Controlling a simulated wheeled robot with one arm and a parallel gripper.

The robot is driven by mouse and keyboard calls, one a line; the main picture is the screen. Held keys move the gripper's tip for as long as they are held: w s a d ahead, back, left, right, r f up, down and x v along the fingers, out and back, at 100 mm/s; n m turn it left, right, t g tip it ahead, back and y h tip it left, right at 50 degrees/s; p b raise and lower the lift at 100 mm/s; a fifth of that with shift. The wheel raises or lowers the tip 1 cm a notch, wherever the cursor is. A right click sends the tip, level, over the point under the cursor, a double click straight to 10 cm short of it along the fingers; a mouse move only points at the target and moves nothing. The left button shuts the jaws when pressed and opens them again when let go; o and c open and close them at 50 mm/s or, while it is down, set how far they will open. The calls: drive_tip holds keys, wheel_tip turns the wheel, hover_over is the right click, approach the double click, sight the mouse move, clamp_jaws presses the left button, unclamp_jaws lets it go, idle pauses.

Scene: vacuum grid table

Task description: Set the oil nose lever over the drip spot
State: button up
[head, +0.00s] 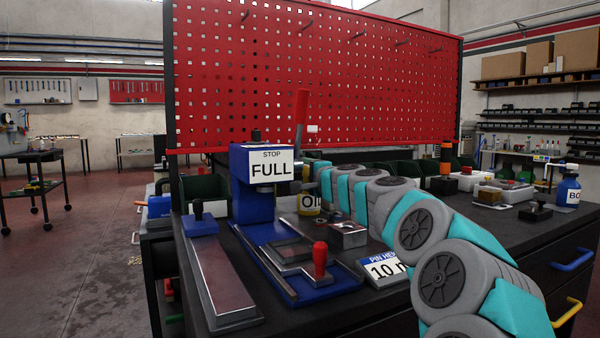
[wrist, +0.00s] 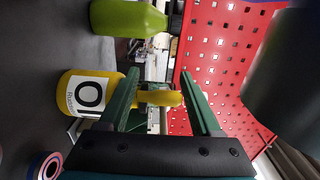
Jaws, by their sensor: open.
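A yellow oil container (wrist: 75,92) with a white label lies at the left of the wrist view, which is turned sideways. A yellow lever-like piece (wrist: 160,98) shows between the fingers of my gripper (wrist: 160,74). The gripper is open; I cannot tell whether either finger touches the piece. A round mark with blue, white and red rings (wrist: 45,168) shows at the lower left of the wrist view. I cannot tell for certain that it is the drip spot.
A blue press (head: 252,205) with a "FULL" sign stands left of the container. A red-handled piece (head: 320,260) and a "PIN HE" card (head: 382,270) are in front. A green bottle (wrist: 128,17) is near the container. A red pegboard (head: 320,75) rises behind.

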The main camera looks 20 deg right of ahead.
drive_tip(key=shift+w, duration=0.35)
clamp_jaws()
idle(0.4)
idle(0.4)
